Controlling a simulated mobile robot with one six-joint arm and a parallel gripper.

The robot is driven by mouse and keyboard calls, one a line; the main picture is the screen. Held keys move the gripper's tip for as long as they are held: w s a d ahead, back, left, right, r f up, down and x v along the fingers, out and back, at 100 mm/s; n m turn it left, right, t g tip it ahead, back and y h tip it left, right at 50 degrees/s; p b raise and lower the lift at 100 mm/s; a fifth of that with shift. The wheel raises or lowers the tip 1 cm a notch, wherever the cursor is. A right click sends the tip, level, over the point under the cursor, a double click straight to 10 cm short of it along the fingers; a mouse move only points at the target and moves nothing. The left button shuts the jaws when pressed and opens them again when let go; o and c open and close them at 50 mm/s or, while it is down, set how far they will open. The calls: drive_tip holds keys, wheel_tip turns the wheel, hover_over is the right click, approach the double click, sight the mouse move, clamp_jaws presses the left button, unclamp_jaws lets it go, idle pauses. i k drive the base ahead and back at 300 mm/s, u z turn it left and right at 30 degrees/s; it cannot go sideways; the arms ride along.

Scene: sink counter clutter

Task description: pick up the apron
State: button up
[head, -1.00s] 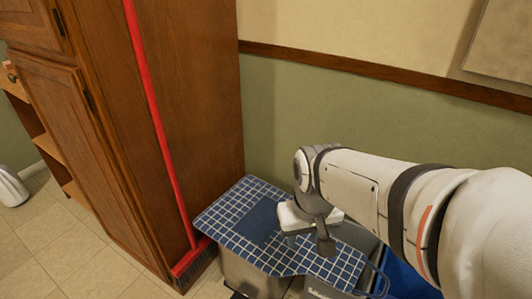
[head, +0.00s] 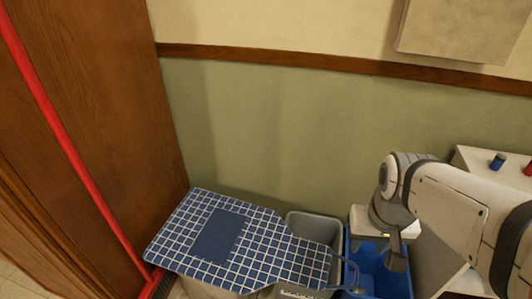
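The apron (head: 270,256) is blue with a white grid and a plain dark blue pocket. It lies spread nearly flat over the tops of the bins, with its wide end at the left. Its neck loop hangs at the right, over the edge of the blue bin. My gripper (head: 394,252) points down above the blue bin, to the right of the apron and apart from it in the picture. One dark finger shows clearly; the other is not clear, so its opening cannot be read. Nothing is seen hanging from it.
A grey bin (head: 315,226) and a blue bin (head: 398,286) stand side by side against the green wall. A brown wooden cabinet (head: 120,100) and a red broom (head: 65,140) stand at the left. A white surface with small blue and red items (head: 497,162) is at the right.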

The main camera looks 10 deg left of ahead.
sight(241, 248)
drive_tip(key=z, duration=0.1)
drive_tip(key=k, duration=1.5)
drive_tip(key=u, duration=1.55)
drive_tip(key=i, duration=0.5)
